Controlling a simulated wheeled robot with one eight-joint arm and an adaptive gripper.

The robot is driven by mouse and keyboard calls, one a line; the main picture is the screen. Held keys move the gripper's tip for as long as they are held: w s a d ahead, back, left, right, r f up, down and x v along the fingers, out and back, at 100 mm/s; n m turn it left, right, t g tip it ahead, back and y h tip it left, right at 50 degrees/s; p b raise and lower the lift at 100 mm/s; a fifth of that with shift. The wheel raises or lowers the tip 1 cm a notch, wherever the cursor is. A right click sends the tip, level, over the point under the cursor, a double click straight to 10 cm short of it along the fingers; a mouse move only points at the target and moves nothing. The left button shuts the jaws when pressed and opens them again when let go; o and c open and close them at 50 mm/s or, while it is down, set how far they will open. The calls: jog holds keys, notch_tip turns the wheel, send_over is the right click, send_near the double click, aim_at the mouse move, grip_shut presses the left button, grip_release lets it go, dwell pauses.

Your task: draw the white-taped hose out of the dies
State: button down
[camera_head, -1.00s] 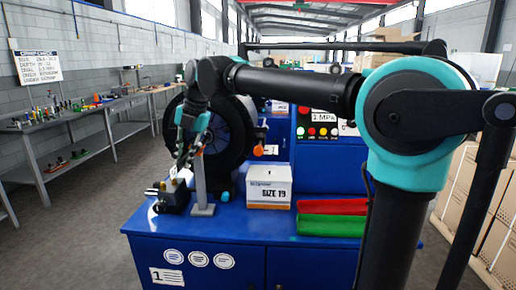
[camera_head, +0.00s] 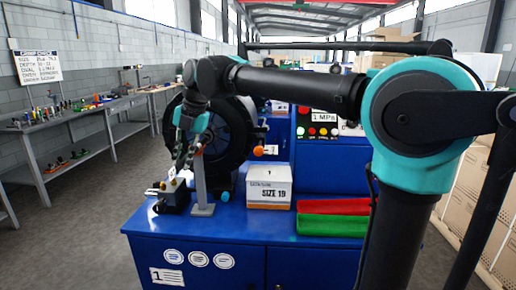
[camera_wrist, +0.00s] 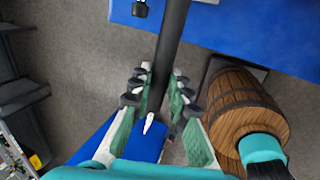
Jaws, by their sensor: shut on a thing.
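The dark hose (camera_wrist: 173,45) runs from the top of the wrist view down between my fingers. A small white patch (camera_wrist: 148,123) shows at its lower end, between the finger bases. My gripper (camera_wrist: 157,82) has green-padded fingers on both sides of the hose and is shut on it. In the head view my gripper (camera_head: 182,160) points down in front of the big black ring of the crimper (camera_head: 232,135), above the blue bench. The hose is hard to make out there. The dies cannot be told apart in either view.
A grey post (camera_head: 200,185) and a small black device (camera_head: 174,195) stand close below my gripper. A white SIZE 19 box (camera_head: 269,187) and red (camera_head: 333,206) and green (camera_head: 331,226) trays lie to the right. A wooden barrel-like thing (camera_wrist: 238,105) is right of my fingers.

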jog(key=shift+s, duration=0.25)
jog(key=shift+c, duration=0.8)
grip_release()
jog(key=v, duration=0.7)
dwell(1.0)
dwell(0.3)
jog(key=shift+w, duration=0.1)
jog(key=shift+c, duration=1.3)
jog(key=w+d+r, duration=0.1)
jog(key=w+r, duration=0.2)
jog(key=w+d+r, duration=0.1)
jog(key=w+r, duration=0.2)
jog(key=w+d+r, duration=0.1)
jog(key=w+r, duration=0.2)
jog(key=shift+d+r, duration=0.2)
jog(key=shift+d, duration=0.15)
jog(key=c, duration=0.9)
jog(key=x, duration=1.7)
